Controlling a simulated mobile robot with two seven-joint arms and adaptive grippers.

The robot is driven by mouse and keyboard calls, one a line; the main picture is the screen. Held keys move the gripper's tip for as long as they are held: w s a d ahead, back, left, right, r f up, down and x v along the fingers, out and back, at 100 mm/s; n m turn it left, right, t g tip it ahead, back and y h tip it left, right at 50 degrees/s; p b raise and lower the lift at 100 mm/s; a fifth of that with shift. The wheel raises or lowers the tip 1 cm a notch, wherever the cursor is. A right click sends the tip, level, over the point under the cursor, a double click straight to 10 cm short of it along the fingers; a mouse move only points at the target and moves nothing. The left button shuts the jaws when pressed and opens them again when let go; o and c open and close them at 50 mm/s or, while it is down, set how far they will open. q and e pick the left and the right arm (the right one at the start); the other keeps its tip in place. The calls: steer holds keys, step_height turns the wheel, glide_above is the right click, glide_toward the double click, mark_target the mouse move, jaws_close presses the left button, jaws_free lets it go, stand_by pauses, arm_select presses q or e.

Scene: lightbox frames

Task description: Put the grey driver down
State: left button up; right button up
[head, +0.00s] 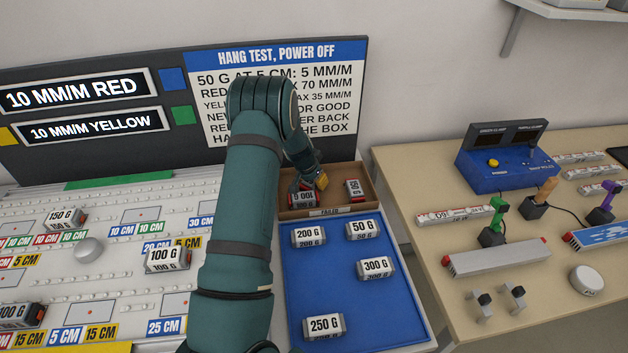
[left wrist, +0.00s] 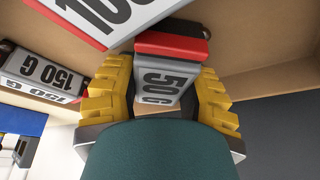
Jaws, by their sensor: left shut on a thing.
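My left gripper (head: 318,184) is at the brown box marked FAILED (head: 330,211) in the head view. A larger block reading 100 (left wrist: 100,14) is close by the red end, and a 150 G block (left wrist: 42,72) lies to the left. In the head view the fingers and my arm hide much of the held block. I see nothing else that I can name as a grey driver. My right gripper is not in view.
A blue mat (head: 340,285) with several grey weight blocks lies in front of the box. A white board (head: 100,255) with labels and blocks is at the left. A wooden table (head: 420,170) with tools and a blue device (head: 505,160) is at the right.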

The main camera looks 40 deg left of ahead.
arm_select(q)
steer(key=shift+f, duration=0.15)
steer(key=o, duration=1.2)
steer(key=shift+r, duration=0.2)
steer(key=shift+s+r, duration=0.1)
steer(key=shift+r, duration=0.3)
steer(key=p+v, duration=0.1)
steer(key=v, duration=0.9)
steer(key=shift+r, duration=0.15)
steer(key=shift+s+d+r, duration=0.1)
steer(key=shift+s+r, duration=0.15)
steer(key=shift+r, duration=0.15)
